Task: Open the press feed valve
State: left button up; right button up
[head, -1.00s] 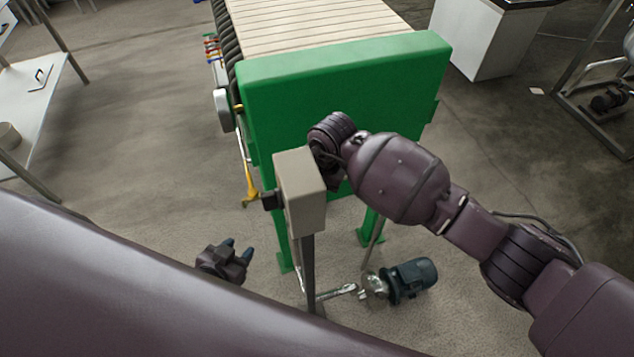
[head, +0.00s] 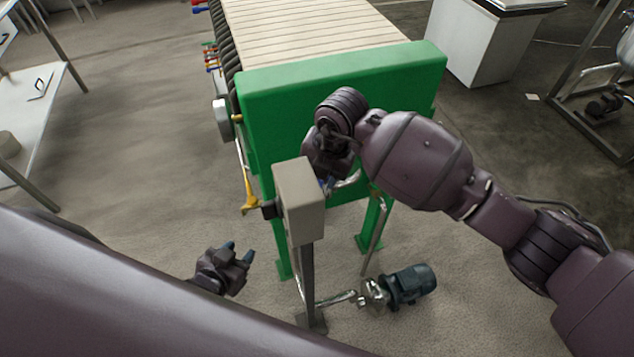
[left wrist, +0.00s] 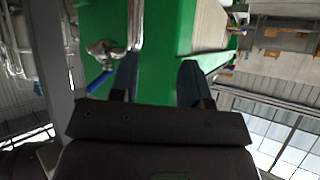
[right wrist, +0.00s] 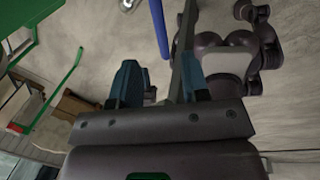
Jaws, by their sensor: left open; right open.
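A valve with a blue lever (left wrist: 100,80) sits on a bent steel pipe (left wrist: 135,25) in front of the green press frame (head: 340,100). In the left wrist view it is just left of my left fingers. My left gripper (head: 238,252) is open and empty, low and left of the grey box post in the head view. My right gripper (right wrist: 160,85) is open, with a blue bar (right wrist: 158,28) ahead of its fingers; I cannot tell if this is the same lever. In the head view the right fingers are mostly hidden behind the grey box.
The grey box (head: 301,195) on a post stands between my grippers. A yellow handle (head: 250,195) hangs at the press's left side. A pump motor (head: 410,283) lies on the floor to the right of the post. A white table (head: 30,110) is at left.

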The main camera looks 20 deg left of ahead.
jog(key=r, duration=0.3)
jog(key=shift+d, duration=0.35)
